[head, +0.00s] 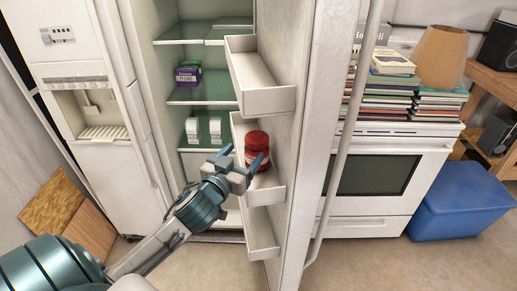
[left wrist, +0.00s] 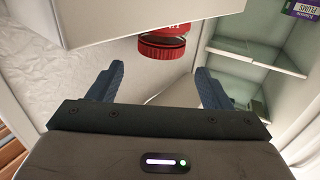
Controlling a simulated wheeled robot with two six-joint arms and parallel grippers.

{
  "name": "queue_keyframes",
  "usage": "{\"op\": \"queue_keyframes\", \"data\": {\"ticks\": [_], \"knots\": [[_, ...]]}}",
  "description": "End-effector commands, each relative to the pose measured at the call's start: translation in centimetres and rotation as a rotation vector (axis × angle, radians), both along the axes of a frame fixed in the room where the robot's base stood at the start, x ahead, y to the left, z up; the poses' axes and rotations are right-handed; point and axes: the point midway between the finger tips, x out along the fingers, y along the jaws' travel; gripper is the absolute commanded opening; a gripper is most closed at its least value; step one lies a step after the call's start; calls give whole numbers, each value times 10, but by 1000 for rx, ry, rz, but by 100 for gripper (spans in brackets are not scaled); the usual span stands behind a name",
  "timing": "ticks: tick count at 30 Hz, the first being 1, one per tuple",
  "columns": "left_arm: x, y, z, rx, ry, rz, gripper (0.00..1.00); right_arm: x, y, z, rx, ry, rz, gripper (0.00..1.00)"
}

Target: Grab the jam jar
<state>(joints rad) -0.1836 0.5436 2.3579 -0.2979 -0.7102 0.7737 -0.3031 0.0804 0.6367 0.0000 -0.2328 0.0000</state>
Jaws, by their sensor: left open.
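The jam jar (head: 257,147) is red with a red lid and stands in a white bin on the inside of the open fridge door. Contact with the jar cannot be told. My right gripper is not in view.
The open fridge door (head: 315,130) stands right of the jar. An upper door bin (head: 262,98) hangs above and a lower one (head: 260,236) below. A purple and green box (head: 188,76) and two white cartons (head: 204,129) stand on inner shelves. A stove with books is at right.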

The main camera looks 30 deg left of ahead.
Motion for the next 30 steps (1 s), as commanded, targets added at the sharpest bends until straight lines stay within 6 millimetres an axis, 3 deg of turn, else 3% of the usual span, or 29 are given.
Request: {"op": "queue_keyframes", "data": {"ticks": [18, 26, 30], "knots": [[70, 10, 1, -1, 2, 1, 72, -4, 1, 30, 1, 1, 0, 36], [73, 10, 0, 1, 1, -1, 72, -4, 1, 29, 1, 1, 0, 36], [73, 10, 0, 1, 1, -1, 47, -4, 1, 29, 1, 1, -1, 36]]}}
